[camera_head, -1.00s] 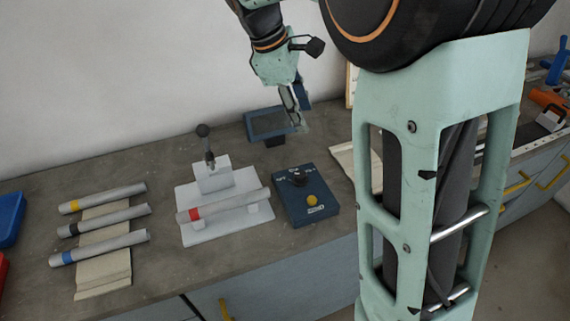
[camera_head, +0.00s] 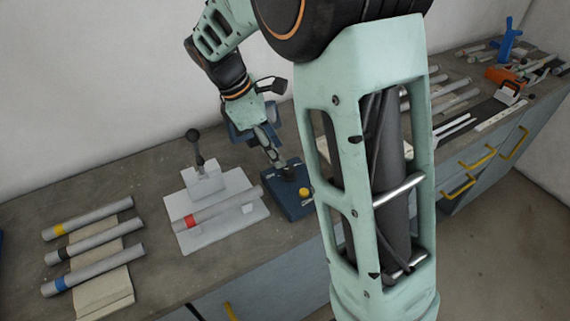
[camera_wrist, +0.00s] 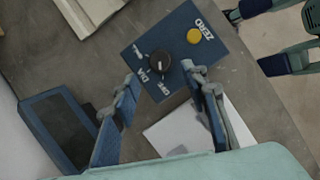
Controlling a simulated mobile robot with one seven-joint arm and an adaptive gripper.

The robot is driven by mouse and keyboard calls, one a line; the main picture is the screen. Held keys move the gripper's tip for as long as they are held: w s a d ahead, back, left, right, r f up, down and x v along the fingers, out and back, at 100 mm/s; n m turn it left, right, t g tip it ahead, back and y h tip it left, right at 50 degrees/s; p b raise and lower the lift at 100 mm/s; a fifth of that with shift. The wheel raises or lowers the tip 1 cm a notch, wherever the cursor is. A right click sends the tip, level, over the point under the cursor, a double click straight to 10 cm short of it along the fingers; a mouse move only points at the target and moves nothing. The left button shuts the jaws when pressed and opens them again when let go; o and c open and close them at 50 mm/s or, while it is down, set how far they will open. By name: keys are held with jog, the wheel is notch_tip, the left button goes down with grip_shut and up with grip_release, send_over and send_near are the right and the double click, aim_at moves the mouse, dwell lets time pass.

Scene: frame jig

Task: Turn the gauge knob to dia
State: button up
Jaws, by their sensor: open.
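The gauge box is a dark blue box (camera_head: 296,207) with a black round knob (camera_wrist: 159,62), a yellow button (camera_wrist: 194,35) marked ZERO and white labels around the knob. In the wrist view the DIA label (camera_wrist: 143,75) is at the knob's lower left and OFF (camera_wrist: 163,89) is below it. A light pointer mark on the knob seems to face OFF, but it is small. My gripper (camera_wrist: 160,76) is open, its fingertips on either side of the knob and slightly below it in the picture. In the head view my gripper (camera_head: 277,163) is close above the box and partly hides the knob.
A tilted dark screen (camera_wrist: 58,125) stands behind the box. A white fixture (camera_head: 186,231) holds a red-banded tube (camera_head: 222,208) to its left, with a black-knobbed lever (camera_head: 195,145). Several banded tubes lie on a rack (camera_head: 108,292) further left.

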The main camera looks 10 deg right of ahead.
aim_at(288, 168)
jog(key=x, duration=0.6)
jog(key=shift+d+f, duration=0.15)
jog(key=shift+f, duration=0.1)
grip_shut()
jog(key=m, duration=0.2)
jog(key=m+g+p, duration=0.2)
jog(key=m, duration=0.1)
jog(key=shift+w+d+r+m+y, duration=0.1)
jog(key=shift+w+m+y, duration=0.15)
jog(key=shift+m+y, duration=0.05)
jog(key=m+y+p, duration=0.1)
jog(key=m, duration=0.2)
jog(key=m+g, duration=0.1)
jog(key=m, duration=0.2)
jog(key=shift+w+d+g+y+p, duration=0.2)
jog(key=shift+g+y+p, duration=0.1)
jog(key=shift+y+p, duration=0.1)
jog(key=shift+m, duration=0.3)
